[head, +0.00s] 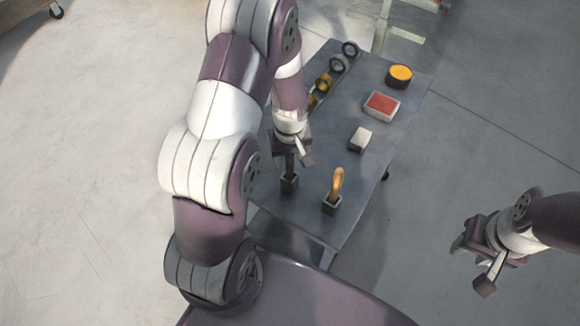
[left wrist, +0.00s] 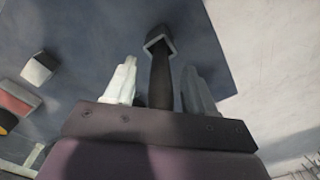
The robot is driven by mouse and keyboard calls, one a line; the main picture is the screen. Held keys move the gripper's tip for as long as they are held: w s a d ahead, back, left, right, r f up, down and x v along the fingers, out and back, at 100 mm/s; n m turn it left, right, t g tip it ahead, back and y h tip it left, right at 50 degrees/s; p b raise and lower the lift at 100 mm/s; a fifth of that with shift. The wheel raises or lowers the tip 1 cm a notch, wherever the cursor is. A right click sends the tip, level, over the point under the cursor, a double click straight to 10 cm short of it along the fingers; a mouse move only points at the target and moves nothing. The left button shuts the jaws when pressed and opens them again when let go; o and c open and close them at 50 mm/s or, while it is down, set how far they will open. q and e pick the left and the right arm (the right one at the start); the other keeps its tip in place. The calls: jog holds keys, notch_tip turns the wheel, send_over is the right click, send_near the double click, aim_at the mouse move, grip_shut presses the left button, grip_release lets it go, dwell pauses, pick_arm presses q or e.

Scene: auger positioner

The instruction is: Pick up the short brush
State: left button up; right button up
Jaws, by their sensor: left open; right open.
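A dark upright handle in a small square block (head: 289,181), likely the short brush in its holder, stands on the grey table. In the left wrist view the dark handle (left wrist: 160,78) lies between my left fingers, with the square block at its far end. My left gripper (head: 297,154) is open right above it; a gap shows on both sides of the handle. The bristles cannot be made out. My right gripper (head: 471,266) is open and empty, off the table to the right.
Farther back are a white block (head: 360,138), a red-topped box (head: 381,105), a yellow-topped round can (head: 399,75) and several rings (head: 338,64). The table's near part (head: 310,222) is partly clear.

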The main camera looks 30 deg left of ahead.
pick_arm(q)
grip_shut()
notch_tip(320, 180, up, 10)
jog(key=shift+r, duration=0.1)
dwell(0.5)
